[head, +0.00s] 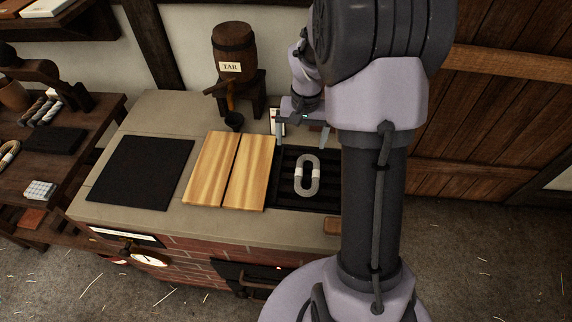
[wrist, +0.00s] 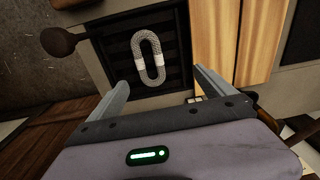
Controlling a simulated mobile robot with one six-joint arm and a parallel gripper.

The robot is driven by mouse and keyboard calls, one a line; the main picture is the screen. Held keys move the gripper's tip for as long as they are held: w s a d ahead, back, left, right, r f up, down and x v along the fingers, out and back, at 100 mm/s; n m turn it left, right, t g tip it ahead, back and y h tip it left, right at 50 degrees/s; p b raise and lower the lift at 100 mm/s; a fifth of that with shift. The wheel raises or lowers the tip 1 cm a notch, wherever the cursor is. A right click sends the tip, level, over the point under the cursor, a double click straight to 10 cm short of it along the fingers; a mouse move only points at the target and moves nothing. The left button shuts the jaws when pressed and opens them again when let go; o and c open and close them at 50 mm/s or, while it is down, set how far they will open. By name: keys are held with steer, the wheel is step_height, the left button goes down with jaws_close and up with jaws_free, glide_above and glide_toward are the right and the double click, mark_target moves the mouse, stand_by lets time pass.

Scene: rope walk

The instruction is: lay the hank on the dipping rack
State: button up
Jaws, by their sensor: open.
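The hank (head: 307,175) is a pale grey rope loop with two white bands. It lies on the dark slatted rack (head: 290,202) at the right end of the stone counter, and the wrist view shows the hank (wrist: 149,57) lying within the frame of the rack (wrist: 176,84). My gripper (head: 302,140) is above the back part of the rack, apart from the hank. In the wrist view my gripper (wrist: 160,78) has its two fingers spread wide with nothing between them. My arm hides the right side of the rack in the head view.
Two wooden boards (head: 230,170) lie left of the rack, and a black mat (head: 140,172) lies further left on the counter (head: 225,228). A tar barrel (head: 233,50) stands on a support behind. A side table (head: 60,165) at left holds rope pieces.

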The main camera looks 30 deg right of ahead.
steer(key=s+a+r+n+t, duration=0.15)
steer(key=s+a+r, duration=0.35)
steer(key=a+r, duration=0.65)
steer(key=s+a+r+n+t+y, duration=0.1)
steer(key=s+a+r, duration=0.4)
steer(key=s+a, duration=0.6)
steer(key=s+t+y, duration=0.1)
steer(key=s+t, duration=0.1)
steer(key=s, duration=0.1)
steer(key=shift+s+r+t, duration=0.25)
steer(key=shift+r+t, duration=0.1)
steer(key=shift+r, duration=0.05)
